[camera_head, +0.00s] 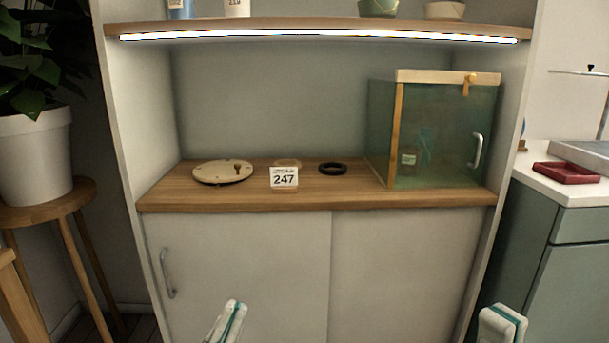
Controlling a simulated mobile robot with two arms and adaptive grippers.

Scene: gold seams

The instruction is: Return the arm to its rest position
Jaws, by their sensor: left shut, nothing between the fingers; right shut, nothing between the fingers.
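My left gripper (231,318) shows at the bottom of the head view, left of centre, in front of the lower cabinet doors. Its fingers are shut together with nothing between them. My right gripper (504,322) shows at the bottom right, near the cabinet's right edge. It is also shut and empty. Only the finger ends of both grippers are in view; the arms are below the picture. Both grippers are lower than the wooden shelf and appear apart from everything.
A potted plant on a stool (60,190) stands left. A red tray (567,173) lies on the right counter.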

